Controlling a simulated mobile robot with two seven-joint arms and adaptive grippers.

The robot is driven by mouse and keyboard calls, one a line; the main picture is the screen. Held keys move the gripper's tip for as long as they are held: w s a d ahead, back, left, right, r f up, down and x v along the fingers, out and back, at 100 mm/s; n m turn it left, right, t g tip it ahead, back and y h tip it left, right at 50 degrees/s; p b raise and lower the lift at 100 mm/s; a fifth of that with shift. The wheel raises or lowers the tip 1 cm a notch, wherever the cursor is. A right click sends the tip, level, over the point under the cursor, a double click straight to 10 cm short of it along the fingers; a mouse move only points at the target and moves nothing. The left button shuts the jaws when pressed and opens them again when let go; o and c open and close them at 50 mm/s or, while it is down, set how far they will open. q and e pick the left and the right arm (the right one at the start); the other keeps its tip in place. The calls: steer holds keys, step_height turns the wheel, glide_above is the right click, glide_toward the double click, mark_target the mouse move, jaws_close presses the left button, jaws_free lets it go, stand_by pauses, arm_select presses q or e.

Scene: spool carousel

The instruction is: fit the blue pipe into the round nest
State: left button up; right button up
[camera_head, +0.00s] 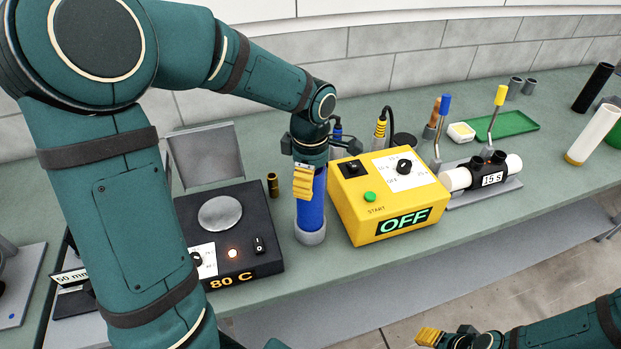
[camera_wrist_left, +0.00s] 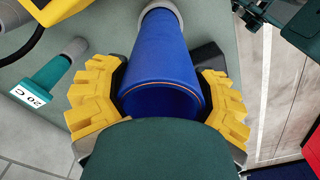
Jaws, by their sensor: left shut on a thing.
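The blue pipe (camera_head: 311,205) stands upright between the black hot plate box and the yellow control box. My left gripper (camera_head: 304,183) is shut on its upper part, with the yellow finger pads on both sides of it. In the left wrist view the blue pipe (camera_wrist_left: 165,60) runs away from the gripper (camera_wrist_left: 160,95) to a grey ring. This grey round nest (camera_head: 310,236) surrounds the pipe's lower end in the head view; whether the pipe is fully seated is hidden. My right gripper (camera_head: 445,337) is at the bottom right, away from the pipe, its jaws unclear.
The black hot plate box (camera_head: 262,262) reading 80 C is left of the pipe. The yellow box (camera_head: 385,200) reading OFF is close on its right. A clamp with a white pipe (camera_head: 456,179), a green tray (camera_head: 505,127) and upright pipes stand farther right.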

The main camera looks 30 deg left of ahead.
arm_select(q)
steer(key=o, duration=0.9)
steer(key=shift+f, duration=0.15)
steer(key=shift+c, duration=0.2)
steer(key=o, duration=0.5)
step_height(320, 180, up, 12)
steer(key=shift+r+p, duration=0.2)
steer(key=shift+p, duration=0.55)
